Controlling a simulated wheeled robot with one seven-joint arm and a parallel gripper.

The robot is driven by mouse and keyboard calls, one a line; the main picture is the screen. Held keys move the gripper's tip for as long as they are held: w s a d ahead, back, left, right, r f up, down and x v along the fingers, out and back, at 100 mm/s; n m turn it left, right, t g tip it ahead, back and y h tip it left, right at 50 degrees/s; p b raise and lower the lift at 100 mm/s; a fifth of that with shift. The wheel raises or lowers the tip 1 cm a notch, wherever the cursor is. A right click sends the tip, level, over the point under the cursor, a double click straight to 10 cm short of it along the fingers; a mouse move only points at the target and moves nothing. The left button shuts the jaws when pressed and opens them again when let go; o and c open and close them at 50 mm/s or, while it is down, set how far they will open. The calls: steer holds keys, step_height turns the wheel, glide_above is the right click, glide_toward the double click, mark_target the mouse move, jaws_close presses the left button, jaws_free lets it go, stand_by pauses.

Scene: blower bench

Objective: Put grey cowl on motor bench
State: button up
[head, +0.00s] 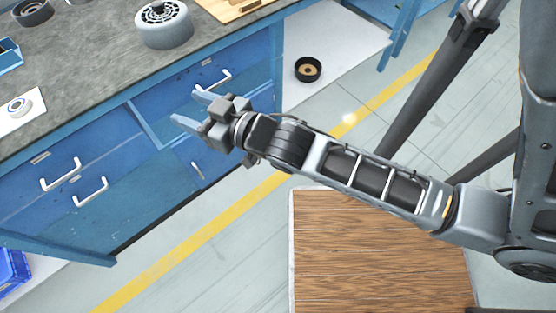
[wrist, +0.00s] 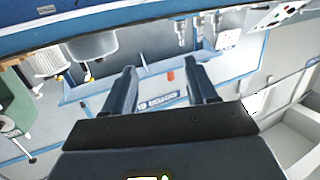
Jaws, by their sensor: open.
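A round grey part with a slotted dark top (head: 164,27), which looks like the grey cowl, stands on the dark grey worktop of the blue bench (head: 95,75) near its back right. I cannot tell for sure that this bench is the motor bench. My gripper (head: 186,106) is open and empty in front of the bench's drawers, apart from the grey part. In the wrist view my gripper's two fingers (wrist: 160,70) are spread with nothing between them. The grey part is not clearly seen in the wrist view.
A wooden board (head: 235,6), a dark round part (head: 33,11) and a white ring (head: 19,104) are on the worktop. A black ring-shaped part (head: 308,69) lies on a low white surface. A wood-topped surface (head: 375,250) is below my arm. Drawer handles (head: 60,174) stick out.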

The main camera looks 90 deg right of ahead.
steer(key=s+a+r+n+y, duration=0.2)
steer(key=s+a+y, duration=0.2)
steer(key=s+a, duration=0.3)
steer(key=s+a+r+n+y, duration=0.3)
steer(key=s+a, duration=0.5)
steer(key=s, duration=0.1)
steer(key=shift+a+y, duration=0.2)
steer(key=shift+y, duration=0.2)
steer(key=shift+c, duration=0.4)
